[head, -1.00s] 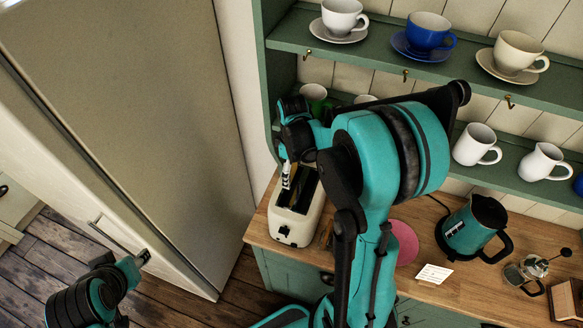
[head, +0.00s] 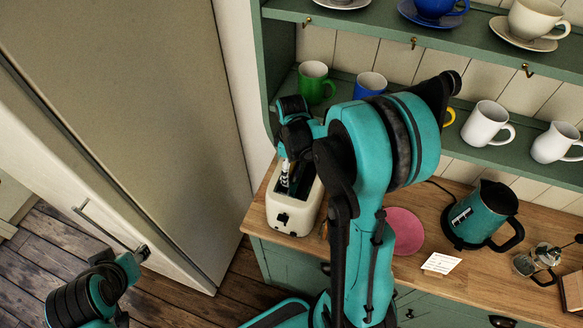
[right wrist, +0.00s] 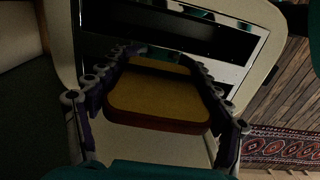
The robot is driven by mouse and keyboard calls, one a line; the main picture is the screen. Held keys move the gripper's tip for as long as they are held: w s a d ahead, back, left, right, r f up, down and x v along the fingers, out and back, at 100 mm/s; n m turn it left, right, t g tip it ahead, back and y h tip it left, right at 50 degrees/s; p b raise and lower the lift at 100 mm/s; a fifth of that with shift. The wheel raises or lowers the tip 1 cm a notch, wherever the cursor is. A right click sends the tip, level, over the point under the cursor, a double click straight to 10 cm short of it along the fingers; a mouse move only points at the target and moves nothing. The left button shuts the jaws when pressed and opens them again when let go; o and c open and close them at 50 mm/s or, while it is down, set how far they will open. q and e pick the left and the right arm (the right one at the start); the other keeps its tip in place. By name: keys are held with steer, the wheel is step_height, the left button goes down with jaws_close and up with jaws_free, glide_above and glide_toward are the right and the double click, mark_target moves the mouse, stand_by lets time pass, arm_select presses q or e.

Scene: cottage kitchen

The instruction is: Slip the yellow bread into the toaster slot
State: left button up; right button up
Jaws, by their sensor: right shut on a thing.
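The cream toaster (head: 291,213) stands on the wooden counter, with dark slots in its top. My right gripper (head: 285,180) points down at the toaster's top. In the right wrist view my right gripper (right wrist: 155,105) is shut on the yellow bread (right wrist: 158,98), a flat slice with a brown crust, with a finger along each side. One empty dark slot (right wrist: 180,35) shows beyond the bread. The bread is over or partly in the nearer slot; how deep I cannot tell. The bread is hidden in the head view. My left gripper (head: 138,256) is at lower left, away from the toaster; its jaw state is unclear.
A pink round plate (head: 403,230), a teal kettle (head: 482,217) and a white card (head: 440,263) are right of the toaster. Green (head: 314,82) and blue (head: 368,86) mugs stand on the shelf behind my right arm. The tall fridge (head: 120,110) is at left.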

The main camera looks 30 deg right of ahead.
steer(key=o, duration=0.7)
step_height(320, 180, up, 8)
steer(key=shift+f, duration=0.25)
stand_by(0.7)
